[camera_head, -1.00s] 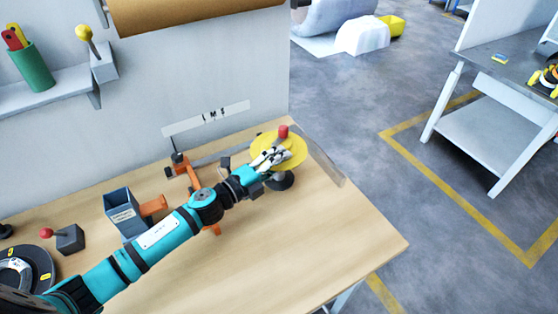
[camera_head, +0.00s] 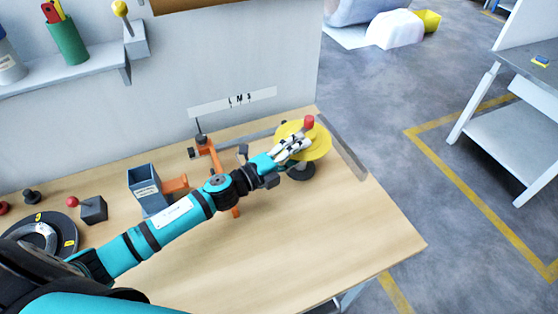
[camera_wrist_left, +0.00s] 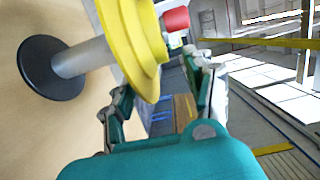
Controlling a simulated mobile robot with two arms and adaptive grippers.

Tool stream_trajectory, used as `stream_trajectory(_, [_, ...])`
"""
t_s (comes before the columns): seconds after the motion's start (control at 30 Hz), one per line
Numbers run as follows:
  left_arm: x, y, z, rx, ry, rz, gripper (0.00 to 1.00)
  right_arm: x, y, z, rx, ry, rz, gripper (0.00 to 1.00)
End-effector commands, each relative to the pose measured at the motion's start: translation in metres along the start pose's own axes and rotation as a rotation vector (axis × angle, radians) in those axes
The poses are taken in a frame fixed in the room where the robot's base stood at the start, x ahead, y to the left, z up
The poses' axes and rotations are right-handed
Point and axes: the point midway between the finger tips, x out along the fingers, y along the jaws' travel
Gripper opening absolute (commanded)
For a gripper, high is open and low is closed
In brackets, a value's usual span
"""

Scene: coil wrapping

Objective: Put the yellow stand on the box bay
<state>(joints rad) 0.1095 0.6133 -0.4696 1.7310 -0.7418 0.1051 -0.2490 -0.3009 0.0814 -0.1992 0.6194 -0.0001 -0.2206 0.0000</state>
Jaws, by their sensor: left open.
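The yellow stand (camera_head: 318,145) is on the far right part of the wooden table. It has a round yellow disc, a grey post, a black round base (camera_head: 300,172) and a red knob (camera_head: 309,122). My left gripper (camera_head: 294,147) is at the disc's left side, overlapping it in the head view. In the left wrist view, the yellow disc (camera_wrist_left: 130,35) shows close beyond the open fingers (camera_wrist_left: 158,80), with the red knob (camera_wrist_left: 176,19) at its right. Whether the fingers touch it is unclear. I cannot identify the box bay. My right gripper is out of view.
A grey-blue bin (camera_head: 146,190), an orange fixture (camera_head: 212,155) and a small box with a red knob (camera_head: 94,208) stand on the table (camera_head: 330,250). The table's front right is clear. A grey bench (camera_head: 510,120) stands across the floor.

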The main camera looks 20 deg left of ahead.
Motion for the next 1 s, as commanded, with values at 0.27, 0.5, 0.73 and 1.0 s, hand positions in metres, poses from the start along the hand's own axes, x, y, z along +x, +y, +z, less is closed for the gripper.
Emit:
stream_trajectory(0.27, [-0.062, 0.006, -0.001, -0.001, 0.001, 0.005, 0.54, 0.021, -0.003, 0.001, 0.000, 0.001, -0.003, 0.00])
stream_trajectory(0.5, [-0.098, 0.003, -0.001, -0.001, 0.002, 0.002, 0.54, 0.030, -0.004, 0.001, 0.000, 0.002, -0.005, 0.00])
stream_trajectory(0.73, [-0.106, 0.000, -0.001, 0.001, 0.002, 0.000, 0.54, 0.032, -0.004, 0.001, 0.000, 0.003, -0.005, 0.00])
stream_trajectory(1.0, [-0.106, 0.000, -0.001, 0.001, 0.002, 0.000, 0.54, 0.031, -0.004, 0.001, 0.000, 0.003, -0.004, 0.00])
